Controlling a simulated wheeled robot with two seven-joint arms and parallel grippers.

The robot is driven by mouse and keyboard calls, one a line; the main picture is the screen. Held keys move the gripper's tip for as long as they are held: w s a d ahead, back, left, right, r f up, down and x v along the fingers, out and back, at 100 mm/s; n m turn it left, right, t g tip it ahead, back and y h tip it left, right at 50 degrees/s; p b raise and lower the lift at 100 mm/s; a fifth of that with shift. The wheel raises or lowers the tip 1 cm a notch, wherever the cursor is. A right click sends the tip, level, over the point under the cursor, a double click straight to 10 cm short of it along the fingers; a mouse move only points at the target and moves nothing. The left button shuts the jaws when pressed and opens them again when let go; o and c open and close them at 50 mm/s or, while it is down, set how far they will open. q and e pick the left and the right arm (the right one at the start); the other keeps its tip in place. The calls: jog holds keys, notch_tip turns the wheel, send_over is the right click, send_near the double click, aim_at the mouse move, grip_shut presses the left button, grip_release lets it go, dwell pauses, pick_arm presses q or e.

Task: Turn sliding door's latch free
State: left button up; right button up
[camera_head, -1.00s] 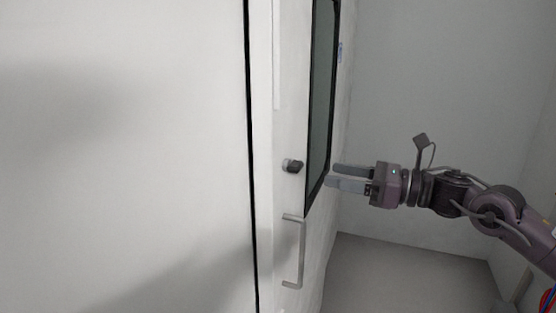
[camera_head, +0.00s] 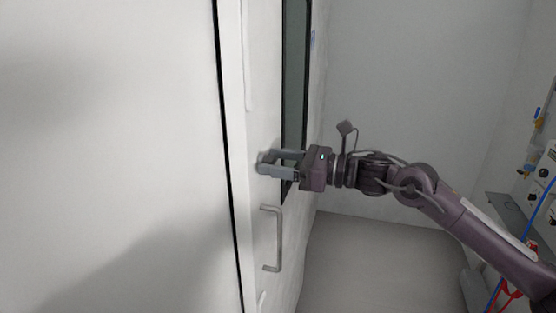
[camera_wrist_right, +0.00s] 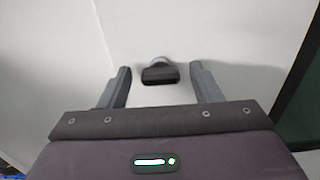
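The white sliding door (camera_head: 262,240) stands at the centre of the head view, with a dark window and a grey bar handle (camera_head: 278,238). The latch, a small dark knob on a light round base, shows in the right wrist view (camera_wrist_right: 159,74). My right gripper (camera_head: 262,163) is open at the door. Its fingers (camera_wrist_right: 161,82) stand on either side of the latch, with gaps on both sides. In the head view the fingers mostly hide the latch. My left gripper is not in view.
A large white panel (camera_head: 110,130) fills the left of the head view. The bar handle is just below the gripper. Grey floor (camera_head: 370,265) is clear to the right. Equipment with cables (camera_head: 540,200) stands at the far right.

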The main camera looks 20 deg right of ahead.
jog(key=c, duration=1)
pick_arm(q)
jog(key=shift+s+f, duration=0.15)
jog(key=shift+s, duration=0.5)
pick_arm(e)
jog(key=shift+o, duration=0.2)
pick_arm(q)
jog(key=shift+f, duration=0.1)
pick_arm(e)
jog(key=m+b, duration=0.2)
jog(key=m, duration=0.1)
jog(key=shift+f, duration=0.1)
jog(key=m+b, duration=0.2)
jog(key=m, duration=0.1)
jog(key=shift+m, duration=0.4)
jog(key=m, duration=0.2)
jog(key=shift+m, duration=0.4)
jog(key=m, duration=0.2)
jog(key=shift+w+m+b, duration=0.1)
jog(key=shift+m+b, duration=0.2)
jog(key=shift+b, duration=0.05)
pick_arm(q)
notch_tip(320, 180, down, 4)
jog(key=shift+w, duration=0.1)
pick_arm(e)
jog(key=m, duration=0.5)
jog(key=shift+d+m, duration=0.1)
jog(key=shift+m, duration=0.2)
